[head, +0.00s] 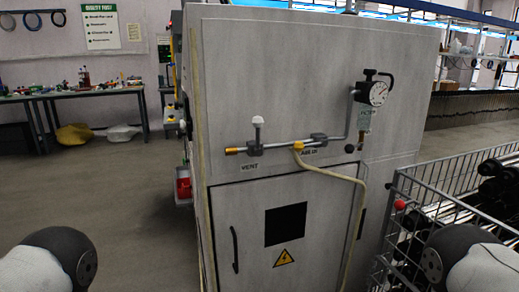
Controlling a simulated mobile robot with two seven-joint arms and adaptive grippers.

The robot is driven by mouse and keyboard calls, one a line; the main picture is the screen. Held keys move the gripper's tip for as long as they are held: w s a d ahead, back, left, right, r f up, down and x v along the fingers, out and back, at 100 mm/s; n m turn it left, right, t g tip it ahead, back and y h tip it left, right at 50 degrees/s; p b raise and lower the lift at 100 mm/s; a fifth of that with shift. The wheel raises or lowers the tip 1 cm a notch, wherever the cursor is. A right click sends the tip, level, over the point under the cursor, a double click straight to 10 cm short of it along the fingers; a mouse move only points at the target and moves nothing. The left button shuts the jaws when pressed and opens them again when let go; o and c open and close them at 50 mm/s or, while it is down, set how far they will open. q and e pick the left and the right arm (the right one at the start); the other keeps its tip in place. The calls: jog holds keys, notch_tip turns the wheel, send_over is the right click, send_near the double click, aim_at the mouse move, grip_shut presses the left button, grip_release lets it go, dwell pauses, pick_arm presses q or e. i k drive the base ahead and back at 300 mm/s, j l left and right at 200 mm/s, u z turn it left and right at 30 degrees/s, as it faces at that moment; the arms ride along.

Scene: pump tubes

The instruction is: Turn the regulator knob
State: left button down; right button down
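A large grey machine cabinet (270,90) stands ahead. On its upper right front is a round white pressure gauge (377,93). A black knob-like fitting (369,72) sits just above and left of the gauge; I take it for the regulator knob. A thin pipe runs down from there to a horizontal line with a yellow fitting (298,146), a white-topped valve (257,122) and a brass end (232,151) above the VENT label. Only my arm links show at the bottom corners. Neither gripper is in view.
A wire cage cart (450,190) with black parts and a red ball (399,204) stands close on the right. A pale hose (362,215) hangs down the cabinet front. A workbench (75,93) stands back left. The floor (125,210) at left is clear.

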aim_at(369, 72)
jog(key=i+l+z, duration=0.35)
jog(key=i+l, duration=0.5)
